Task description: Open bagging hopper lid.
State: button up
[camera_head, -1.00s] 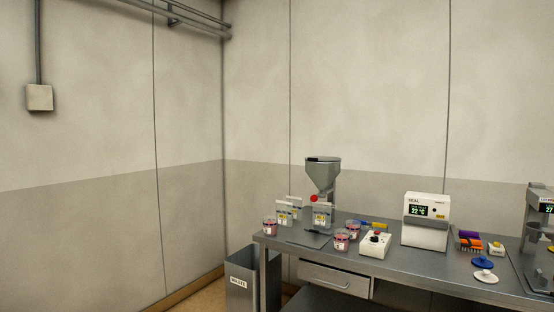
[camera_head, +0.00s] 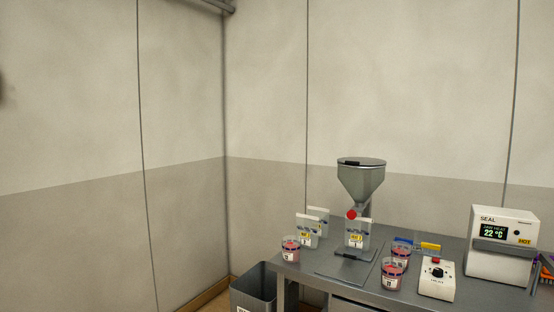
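The bagging hopper (camera_head: 360,182) is a grey metal funnel on a stand at the back of the bench. Its lid (camera_head: 361,162) lies across the top as a flat cover with a dark strip; it looks closed. A red knob (camera_head: 351,214) shows at the funnel's outlet. A labelled clear bag (camera_head: 356,236) stands just below the outlet. My gripper is not in view.
The metal bench (camera_head: 330,284) also carries more bags (camera_head: 307,233), jars with pink contents (camera_head: 290,250), a control box with a dial (camera_head: 437,278) and a white sealer (camera_head: 503,246). A grey waste bin (camera_head: 254,288) stands on the floor by the bench's left end. The wall above the hopper is clear.

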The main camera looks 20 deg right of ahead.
aim_at(360, 160)
jog(key=z, duration=0.75)
jog(key=i, duration=1.2)
jog(key=z, duration=0.95)
